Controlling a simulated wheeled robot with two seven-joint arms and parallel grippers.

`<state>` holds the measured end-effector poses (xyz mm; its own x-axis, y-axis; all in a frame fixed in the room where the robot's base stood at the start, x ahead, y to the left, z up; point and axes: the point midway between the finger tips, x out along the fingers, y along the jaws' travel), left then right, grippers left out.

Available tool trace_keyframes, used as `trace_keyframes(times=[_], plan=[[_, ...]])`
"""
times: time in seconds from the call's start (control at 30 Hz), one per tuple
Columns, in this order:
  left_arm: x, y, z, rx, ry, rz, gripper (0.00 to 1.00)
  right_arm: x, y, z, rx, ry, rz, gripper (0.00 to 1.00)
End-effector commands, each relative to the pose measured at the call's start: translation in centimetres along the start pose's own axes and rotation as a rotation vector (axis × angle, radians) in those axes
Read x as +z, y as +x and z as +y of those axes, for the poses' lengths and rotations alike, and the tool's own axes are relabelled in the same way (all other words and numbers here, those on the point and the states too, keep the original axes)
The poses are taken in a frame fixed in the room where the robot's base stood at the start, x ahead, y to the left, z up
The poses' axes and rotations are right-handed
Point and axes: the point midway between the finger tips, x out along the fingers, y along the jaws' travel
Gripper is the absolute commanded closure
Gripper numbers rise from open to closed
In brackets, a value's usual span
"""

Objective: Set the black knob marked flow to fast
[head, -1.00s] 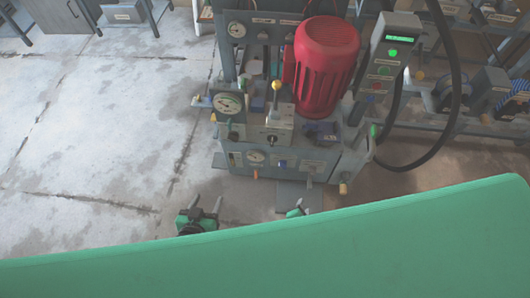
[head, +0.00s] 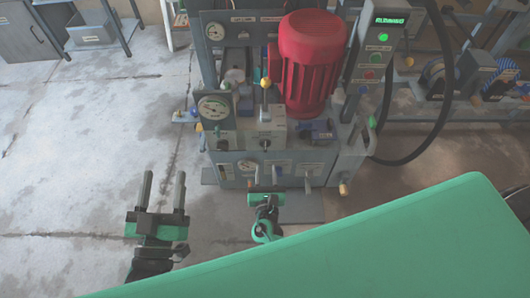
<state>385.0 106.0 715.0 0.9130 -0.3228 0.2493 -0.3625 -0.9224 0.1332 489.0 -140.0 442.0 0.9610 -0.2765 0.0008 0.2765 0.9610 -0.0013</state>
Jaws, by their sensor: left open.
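A small black knob (head: 265,144) sits on the front of the pale valve block, below a yellow-tipped lever (head: 265,98). Another dark knob (head: 223,145) is to its left, under the large gauge. The markings are too small to read, so I cannot tell which is flow or where it points. My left gripper (head: 164,178) is open and empty, with two dark fingers apart, over the floor left of and below the press. My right gripper (head: 266,187) is just in front of the press's lower front, below the knobs. Its fingers are not clear.
The press has a red motor (head: 312,62), a large gauge (head: 213,107) and a control box (head: 378,58) with a lit green display. A black hose (head: 440,110) loops at its right. Green bodywork of mine fills the lower right.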

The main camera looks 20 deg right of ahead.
Motion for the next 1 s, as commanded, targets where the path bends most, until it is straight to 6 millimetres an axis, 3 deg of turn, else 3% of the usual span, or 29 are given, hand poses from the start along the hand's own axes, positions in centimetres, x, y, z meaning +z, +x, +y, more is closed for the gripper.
trace_keyframes(times=[0.2, 0.4, 0.8, 0.83, 1.0], plan=[[-2.3, 0.6, -0.4, 0.0, 0.02, 0.129, 0.44, -0.1, 4.7, 0.0, -0.001, 0.002, -0.002, 0.66], [-3.9, 0.7, -0.6, 0.0, 0.031, 0.214, 0.44, -0.1, 7.3, 0.0, 0.0, 0.001, -0.001, 0.66], [-4.5, 0.8, -0.7, 0.001, 0.036, 0.246, 0.44, -0.1, 8.1, 0.0, 0.0, 0.001, 0.001, 0.66], [-4.5, 0.8, -0.7, 0.001, 0.036, 0.246, 0.44, -0.1, 8.1, 0.0, 0.0, 0.001, 0.001, 0.68], [-4.5, 0.8, -0.7, 0.001, 0.037, 0.245, 0.44, -0.1, 8.1, 0.0, 0.0, 0.001, 0.001, 1.0]])
